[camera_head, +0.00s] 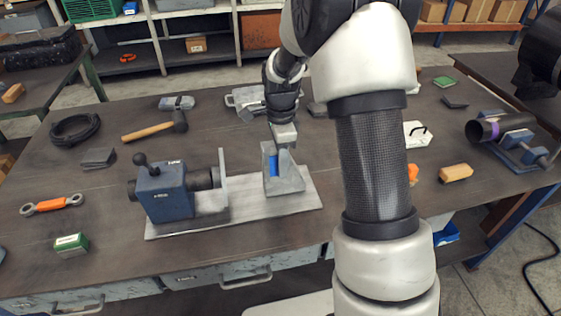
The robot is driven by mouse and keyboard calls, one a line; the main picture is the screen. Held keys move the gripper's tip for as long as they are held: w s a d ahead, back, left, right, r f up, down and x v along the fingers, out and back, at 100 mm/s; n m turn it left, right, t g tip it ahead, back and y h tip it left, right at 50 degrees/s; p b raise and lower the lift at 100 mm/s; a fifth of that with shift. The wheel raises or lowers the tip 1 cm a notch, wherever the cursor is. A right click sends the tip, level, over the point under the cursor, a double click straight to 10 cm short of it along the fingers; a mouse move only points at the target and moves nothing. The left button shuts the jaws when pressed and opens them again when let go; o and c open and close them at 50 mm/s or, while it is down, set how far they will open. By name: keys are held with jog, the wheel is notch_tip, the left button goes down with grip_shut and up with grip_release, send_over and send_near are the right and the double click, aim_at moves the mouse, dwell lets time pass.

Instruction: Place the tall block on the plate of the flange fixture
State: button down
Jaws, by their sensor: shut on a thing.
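The flange fixture is a long pale base plate (240,214) on the table, with a blue clamp body (164,193) at its left end holding a dark pipe. A thin upright flange (223,178) stands at the pipe's right end. The tall block (287,184), grey with a blue patch on its near side, is upright over the right part of the plate, apart from the flange. My gripper (281,148) points down and is shut on its upper part. The fingertips are small and partly hidden. I cannot tell whether the block's underside touches the plate.
My arm crosses the picture right of the fixture. A hammer (155,127), a black cable coil (75,130), an orange-handled wrench (52,204) and a green box (71,245) lie around it. A tan brush-like block (456,173) lies right. Bare table borders the plate.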

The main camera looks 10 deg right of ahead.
jog(key=shift+f, duration=0.1)
jog(key=c, duration=1.6)
grip_release()
jog(key=shift+f, duration=0.15)
jog(key=shift+c, duration=0.2)
jog(key=o, duration=0.4)
jog(key=shift+o, duration=0.2)
